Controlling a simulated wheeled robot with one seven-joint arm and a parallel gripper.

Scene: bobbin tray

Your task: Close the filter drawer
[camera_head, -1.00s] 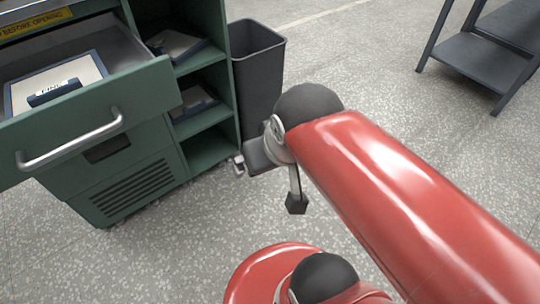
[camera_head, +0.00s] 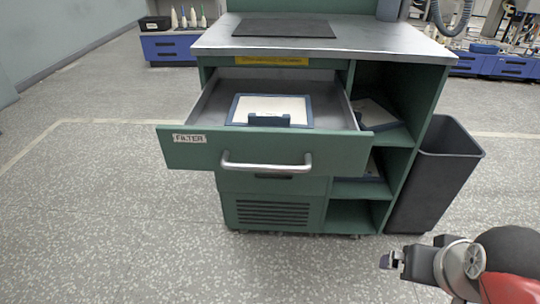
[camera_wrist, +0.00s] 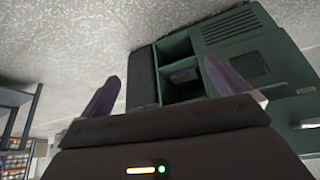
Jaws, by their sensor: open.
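The filter drawer (camera_head: 200,150) is green with a label reading FILTER at its left end, and it stands pulled well out of the green cabinet (camera_head: 275,213). Its silver bar handle (camera_head: 266,168) crosses the front. A flat blue-framed filter (camera_head: 275,108) with a pale face lies inside the drawer. My gripper (camera_head: 390,260) is at the lower right in the head view, apart from the drawer and in front of the dark bin. In the wrist view my gripper (camera_wrist: 160,92) shows two fingers spread apart, with nothing between them.
A dark bin (camera_head: 436,170) stands against the cabinet's right side. Open shelves (camera_head: 355,215) hold more framed filters. The metal cabinet top (camera_head: 355,40) carries a dark mat (camera_head: 284,28). The floor (camera_head: 90,210) left and in front is clear.

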